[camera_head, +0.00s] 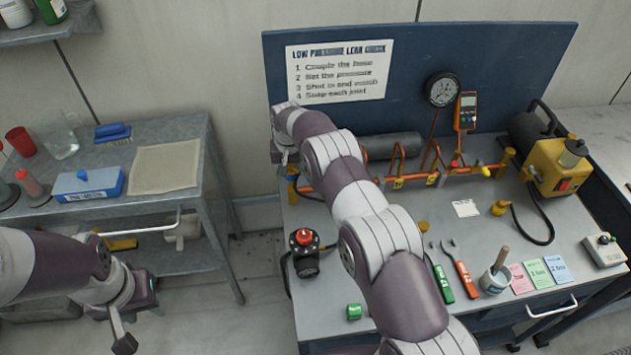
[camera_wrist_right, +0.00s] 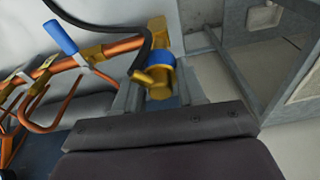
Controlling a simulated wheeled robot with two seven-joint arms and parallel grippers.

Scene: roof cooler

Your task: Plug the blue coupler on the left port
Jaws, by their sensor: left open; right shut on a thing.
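The blue coupler (camera_wrist_right: 158,78), a brass fitting with a blue band and a black hose, is between the fingers of my right gripper (camera_wrist_right: 160,95). It lies close to the brass left end (camera_wrist_right: 157,32) of the copper manifold; I cannot tell whether it is seated on the port. In the head view my right gripper (camera_head: 284,157) is at the manifold's left end, and my arm hides much of the coupler and port there. My left gripper (camera_head: 136,326) is open and empty, low at the left, away from the bench.
The copper manifold (camera_head: 462,172) runs along the bench back below a gauge (camera_head: 442,90). A red-topped black device (camera_head: 305,252), a green cap (camera_head: 354,312) and a yellow pump (camera_head: 560,165) stand on the bench (camera_head: 325,330). A side table (camera_head: 190,150) is at left.

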